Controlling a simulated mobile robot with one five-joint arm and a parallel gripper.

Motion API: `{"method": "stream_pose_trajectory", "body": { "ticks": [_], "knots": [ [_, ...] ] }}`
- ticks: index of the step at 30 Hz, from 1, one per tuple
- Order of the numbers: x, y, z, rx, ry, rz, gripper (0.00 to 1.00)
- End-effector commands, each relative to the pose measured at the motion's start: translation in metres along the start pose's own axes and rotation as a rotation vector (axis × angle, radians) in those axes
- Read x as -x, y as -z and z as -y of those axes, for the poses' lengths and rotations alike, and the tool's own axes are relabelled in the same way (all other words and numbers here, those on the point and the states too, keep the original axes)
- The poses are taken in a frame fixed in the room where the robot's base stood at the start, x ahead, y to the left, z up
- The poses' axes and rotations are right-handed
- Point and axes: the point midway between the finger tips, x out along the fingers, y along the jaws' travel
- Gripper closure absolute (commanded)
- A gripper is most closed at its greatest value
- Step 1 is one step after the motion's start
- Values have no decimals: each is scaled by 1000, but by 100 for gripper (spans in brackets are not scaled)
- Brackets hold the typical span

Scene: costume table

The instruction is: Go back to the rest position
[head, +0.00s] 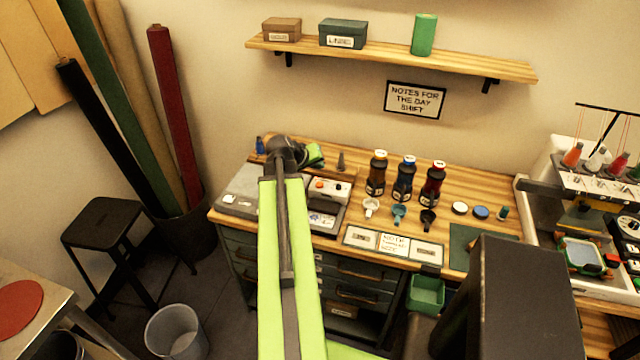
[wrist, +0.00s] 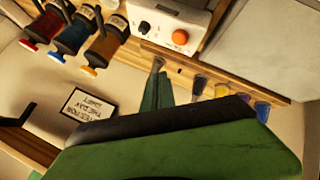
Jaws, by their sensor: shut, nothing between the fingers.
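My gripper (head: 315,155) is at the far end of my raised arm, above the back left of the wooden workbench (head: 372,165). In the head view my own wrist partly hides it, and only its green and black parts show. In the wrist view my gripper (wrist: 160,75) shows as green and dark jaws, with the room appearing upside down. It is shut and I see nothing held in it. It is near a grey and white machine with an orange knob (wrist: 180,37).
Bottles with dark bodies (head: 404,178) stand right of my gripper, with small cups (head: 399,215) before them. A wall shelf (head: 390,52) is above. A sewing machine (head: 590,190) is at right. A stool (head: 105,215) and bin (head: 175,330) stand left on the floor.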

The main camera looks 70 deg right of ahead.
Motion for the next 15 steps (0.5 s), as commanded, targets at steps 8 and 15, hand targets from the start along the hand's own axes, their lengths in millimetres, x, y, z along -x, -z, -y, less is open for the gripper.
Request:
{"method": "stream_pose_trajectory", "body": {
  "ticks": [8,15],
  "knots": [
    [0,0,0,0,0,0,100],
    [18,13,38,45,33,-33,100]
  ]
}}
